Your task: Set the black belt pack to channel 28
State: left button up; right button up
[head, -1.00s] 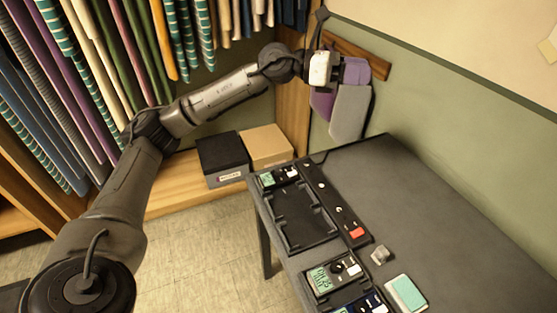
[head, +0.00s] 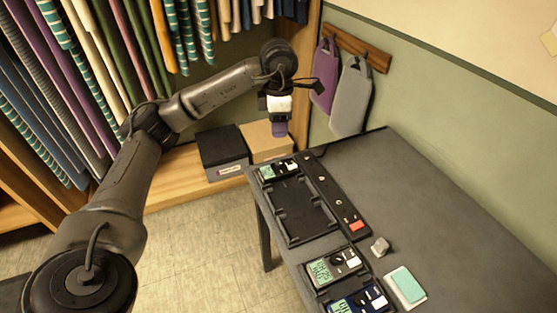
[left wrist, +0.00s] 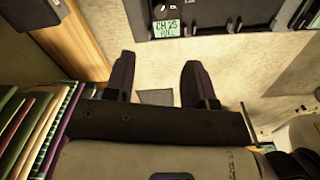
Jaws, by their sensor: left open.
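A dark belt pack with a green screen (head: 267,172) sits at the far end of the charging rack. In the left wrist view a green screen (left wrist: 167,28) reads CH 25, with a smaller line below it. Another dark pack (head: 337,257) with a green screen, a black knob and a white button sits nearer; I cannot tell which of the two is the black belt pack. My left gripper (head: 279,129) hangs fingers down, open and empty, above and beyond the far pack. Its two fingers (left wrist: 158,78) are apart over the floor. My right gripper is not in view.
A blue pack (head: 372,297) sits at the near end. The rack's middle bay (head: 302,212) is empty. A strip with a red button (head: 356,225), a grey lump (head: 380,245) and a teal-topped block (head: 407,285) lie alongside. The table's right side is clear. Boxes (head: 222,150) stand behind.

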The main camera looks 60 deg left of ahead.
aim_at(278, 163)
pick_arm(q)
notch_tip(278, 163, down, 13)
jog(key=b, duration=0.3)
jog(key=shift+f, duration=0.15)
jog(key=shift+c, duration=0.3)
jog(key=c, duration=0.9)
grip_shut()
